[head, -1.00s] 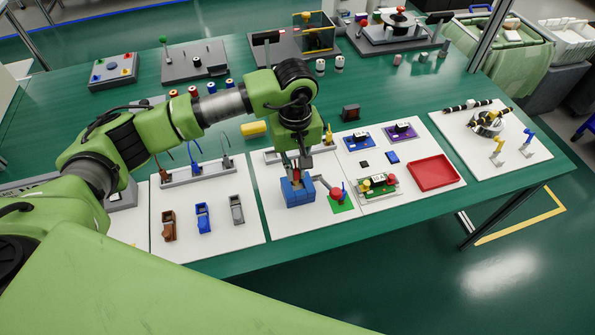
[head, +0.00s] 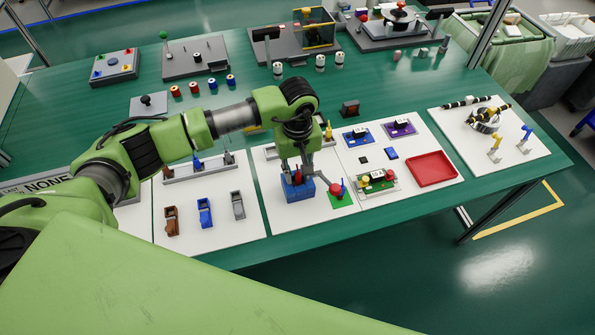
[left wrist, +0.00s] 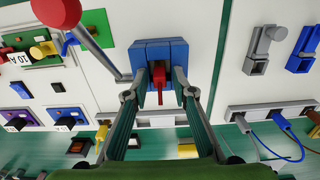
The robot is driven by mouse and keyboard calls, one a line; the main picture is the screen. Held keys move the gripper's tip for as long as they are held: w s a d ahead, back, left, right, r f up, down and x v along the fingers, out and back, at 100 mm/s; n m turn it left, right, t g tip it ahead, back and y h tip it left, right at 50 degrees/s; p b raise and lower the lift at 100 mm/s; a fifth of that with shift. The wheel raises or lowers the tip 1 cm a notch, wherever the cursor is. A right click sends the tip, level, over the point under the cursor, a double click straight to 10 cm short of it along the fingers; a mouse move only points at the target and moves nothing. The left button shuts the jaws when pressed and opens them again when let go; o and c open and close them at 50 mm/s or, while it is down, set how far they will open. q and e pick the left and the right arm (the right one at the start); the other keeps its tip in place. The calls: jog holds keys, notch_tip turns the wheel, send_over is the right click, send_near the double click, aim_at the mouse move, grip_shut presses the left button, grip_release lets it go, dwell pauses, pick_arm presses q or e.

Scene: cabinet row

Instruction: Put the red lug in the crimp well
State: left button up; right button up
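The red lug (left wrist: 160,97) stands at the blue crimp block (left wrist: 150,52), over the well in its top; how deep it sits is hidden. In the head view, a bit of red lug (head: 298,179) shows between my fingers above the blue crimp block (head: 299,193). My left gripper (left wrist: 160,80) points down at the block, one finger on each side of the lug, with a small gap visible on each side. It also shows in the head view (head: 297,177). A lever with a red ball (head: 335,189) stands beside the block. My right gripper is not in view.
A green circuit board (head: 377,181) and a red tray (head: 432,170) lie to the right. Brown (head: 171,221), blue (head: 205,212) and grey (head: 238,205) holders stand to the left, in front of a rack (head: 200,168). The white panel in front of the block is clear.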

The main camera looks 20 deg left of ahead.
aim_at(298, 172)
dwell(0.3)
pick_arm(q)
jog(key=shift+r+p, duration=0.25)
jog(key=shift+p, duration=0.05)
notch_tip(298, 172, up, 12)
jog(key=b, duration=0.3)
jog(key=shift+b, duration=0.3)
jog(key=shift+f, duration=0.15)
